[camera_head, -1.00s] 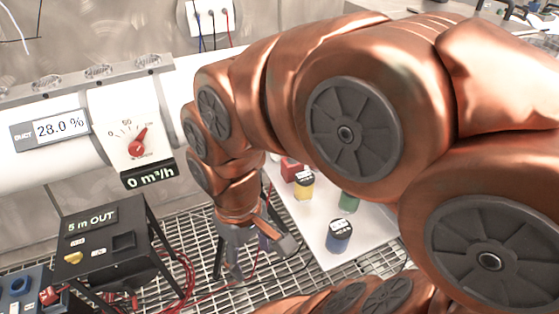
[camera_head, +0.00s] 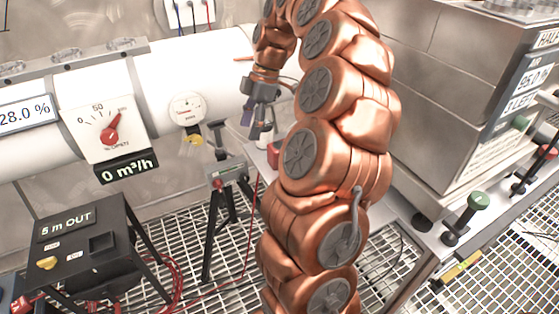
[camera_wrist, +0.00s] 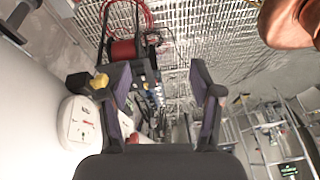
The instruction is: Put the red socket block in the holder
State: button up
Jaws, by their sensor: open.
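A red block (camera_head: 272,149) shows only in part in the head view, on the white tabletop (camera_head: 257,160) just below my gripper (camera_head: 258,125) and beside my arm. I cannot make out its sockets. My gripper points down, with its fingers apart and empty. In the wrist view, the gripper (camera_wrist: 160,85) is wide open, with no object held between the fingers. A red object (camera_wrist: 123,50) shows beyond the left finger there, but I cannot tell whether it is the same block. I cannot identify the holder. My arm hides much of the tabletop.
A white pipe with a dial gauge (camera_head: 110,132) and a small round meter (camera_head: 188,112) runs along the wall. A tripod device (camera_head: 228,173) stands left of my arm. A black box (camera_head: 85,240) is at lower left. A steel cabinet (camera_head: 455,90) is at right.

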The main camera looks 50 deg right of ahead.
jog(key=n+b, duration=0.1)
send_over(282, 144)
jog(key=d, duration=0.2)
jog(key=shift+t, duration=0.3)
jog(key=f, duration=0.5)
jog(key=shift+s+a+f, duration=0.1)
jog(key=shift+s+a, duration=0.05)
jog(key=shift+a, duration=0.05)
jog(key=shift+f, duration=0.15)
jog(key=shift+p+x, duration=0.5)
jog(key=shift+x, duration=3.2)
jog(key=shift+s, duration=0.2)
grip_shut()
